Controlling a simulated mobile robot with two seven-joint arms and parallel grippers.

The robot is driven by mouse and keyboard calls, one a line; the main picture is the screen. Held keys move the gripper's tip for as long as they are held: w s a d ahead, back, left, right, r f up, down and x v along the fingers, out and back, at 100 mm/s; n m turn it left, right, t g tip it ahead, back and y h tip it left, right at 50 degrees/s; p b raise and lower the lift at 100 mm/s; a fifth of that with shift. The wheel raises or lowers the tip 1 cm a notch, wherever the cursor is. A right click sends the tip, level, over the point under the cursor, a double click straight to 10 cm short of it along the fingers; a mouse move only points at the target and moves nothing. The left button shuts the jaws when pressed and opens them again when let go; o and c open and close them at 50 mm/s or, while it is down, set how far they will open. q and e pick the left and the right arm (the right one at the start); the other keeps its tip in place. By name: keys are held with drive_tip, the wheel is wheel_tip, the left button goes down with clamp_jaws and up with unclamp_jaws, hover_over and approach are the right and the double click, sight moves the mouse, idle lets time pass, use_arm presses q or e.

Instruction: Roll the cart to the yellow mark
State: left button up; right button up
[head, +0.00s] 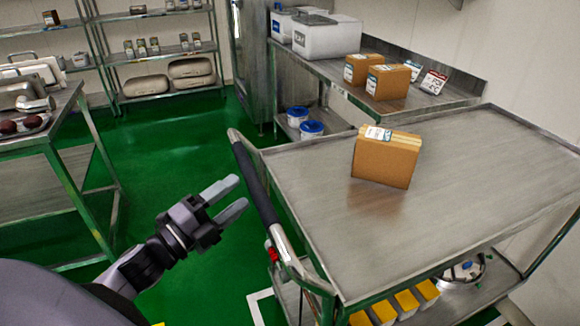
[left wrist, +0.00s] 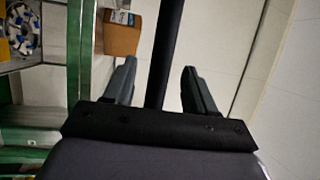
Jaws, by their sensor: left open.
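The metal cart (head: 450,185) stands at the right with a flat steel top. Its black-gripped handle (head: 254,182) runs along its left side. My left gripper (head: 237,194) is open and empty, its fingertips pointing at the handle and just short of it. In the left wrist view the black handle bar (left wrist: 167,45) shows between the two open fingers (left wrist: 160,82); I cannot tell whether they touch it. A small yellow patch (head: 158,323) shows on the floor at the bottom edge, mostly hidden by my arm. My right gripper is not in view.
A cardboard box (head: 387,158) stands on the cart top, and yellow containers (head: 407,302) sit on its lower shelf. A steel table (head: 345,75) with boxes adjoins behind. Another table (head: 62,125) stands left. Green floor (head: 180,150) is clear between; a white floor line (head: 256,308) lies near the cart.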

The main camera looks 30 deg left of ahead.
use_arm(q)
drive_tip(key=shift+p+x, duration=0.6)
drive_tip(key=shift+x, duration=3)
drive_tip(key=shift+d+r, duration=0.1)
clamp_jaws()
